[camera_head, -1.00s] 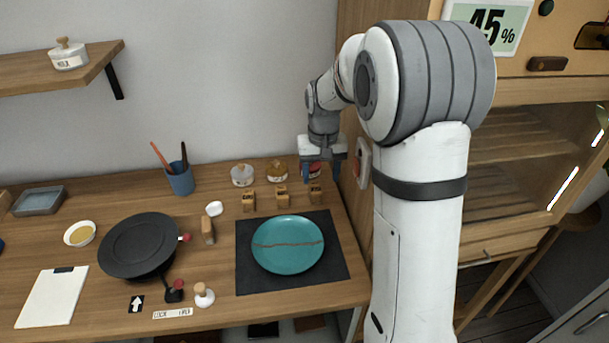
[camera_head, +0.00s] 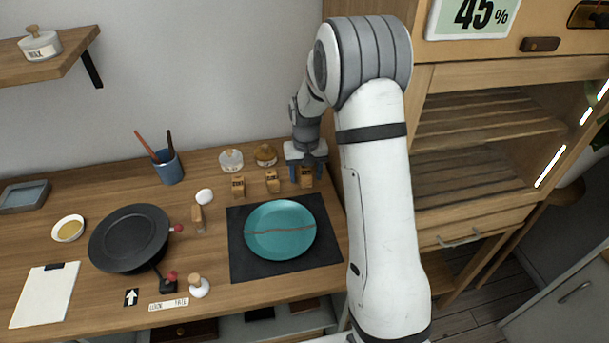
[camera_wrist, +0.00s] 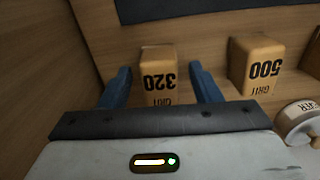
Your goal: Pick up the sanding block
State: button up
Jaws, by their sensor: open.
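Several tan sanding blocks stand in a row behind the plate. The rightmost block (camera_head: 305,178) is at my gripper (camera_head: 306,172). In the wrist view this block, marked 320 (camera_wrist: 160,72), stands between the two blue fingers of my gripper (camera_wrist: 160,75). The fingers are open, one on each side, with a visible gap to it. A block marked 500 (camera_wrist: 257,66) stands to the right in the wrist view; it is the middle block (camera_head: 272,182) in the head view. The left block (camera_head: 238,187) stands apart from my gripper.
A teal plate (camera_head: 281,219) with a brown seam lies on a dark mat (camera_head: 243,270) in front of the blocks. Small jars (camera_head: 231,160) stand behind them. A black round turntable (camera_head: 130,237) is at left. A wooden cabinet (camera_head: 490,150) stands right.

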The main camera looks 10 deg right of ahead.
aim_at(305, 171)
jog(key=c, duration=1.1)
jog(key=shift+o, duration=0.2)
notch_tip(305, 171, up, 10)
jog(key=shift+r+b, duration=0.1)
jog(key=shift+b, duration=0.35)
